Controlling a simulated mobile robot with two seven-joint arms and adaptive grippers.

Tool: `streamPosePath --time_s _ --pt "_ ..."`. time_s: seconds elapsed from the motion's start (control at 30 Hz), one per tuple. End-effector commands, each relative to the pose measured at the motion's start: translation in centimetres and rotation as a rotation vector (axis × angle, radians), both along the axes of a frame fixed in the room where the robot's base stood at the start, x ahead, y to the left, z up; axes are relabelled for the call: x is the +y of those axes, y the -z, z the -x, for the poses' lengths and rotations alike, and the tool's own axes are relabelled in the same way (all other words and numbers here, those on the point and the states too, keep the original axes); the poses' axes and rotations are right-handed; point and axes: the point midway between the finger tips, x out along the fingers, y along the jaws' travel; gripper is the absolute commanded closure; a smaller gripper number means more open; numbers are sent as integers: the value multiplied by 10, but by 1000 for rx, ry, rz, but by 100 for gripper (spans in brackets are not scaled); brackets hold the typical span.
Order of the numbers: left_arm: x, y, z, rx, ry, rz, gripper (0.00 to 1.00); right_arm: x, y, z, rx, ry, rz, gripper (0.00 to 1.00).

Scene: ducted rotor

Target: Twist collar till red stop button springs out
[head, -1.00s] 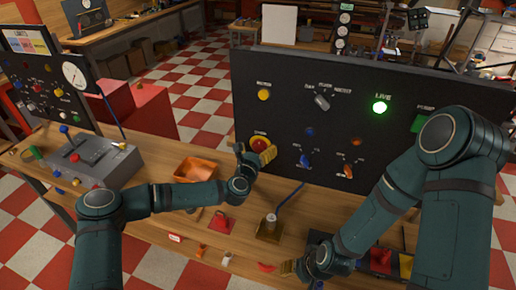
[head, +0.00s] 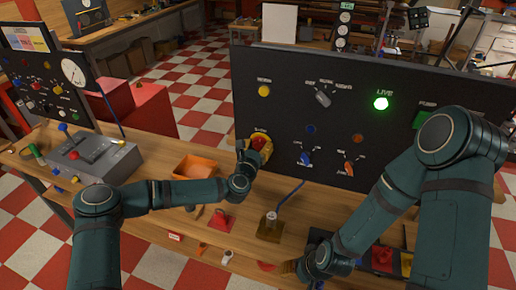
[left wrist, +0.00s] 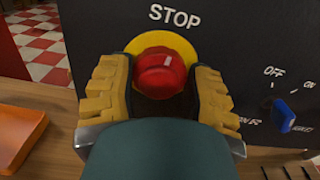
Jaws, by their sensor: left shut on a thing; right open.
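The red stop button (left wrist: 160,75) sits on a yellow round plate (left wrist: 182,43) under the word STOP on the black panel (head: 350,105). In the head view the button (head: 259,143) is partly covered by my left gripper (head: 256,152). In the left wrist view the yellow fingers of my left gripper (left wrist: 158,88) stand on both sides of the button and are shut on it. Its lower part, and any collar there, is hidden by my gripper. My right gripper (head: 288,268) is open near the table's front edge, away from the panel.
A green lamp marked LIVE (head: 381,104) is lit on the panel. A blue knob (left wrist: 284,116) is right of the button. An orange tray (head: 195,167) and a grey box with levers (head: 85,155) stand on the table at left.

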Motion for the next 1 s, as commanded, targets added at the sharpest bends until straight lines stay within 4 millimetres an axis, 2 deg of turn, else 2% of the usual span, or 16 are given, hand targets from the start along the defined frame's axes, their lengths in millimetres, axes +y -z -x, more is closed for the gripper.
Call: streamPosePath --time_s 0.2,0.5,1.0 --pt "-1 1 -1 -54 0 -150 83 1 24 0 1 1 4 53" --pt "-2 0 0 -122 -1 -354 83 2 47 -1 2 1 9 53" --pt "-2 -2 0 -166 -3 -498 83 3 59 1 7 -3 9 53"
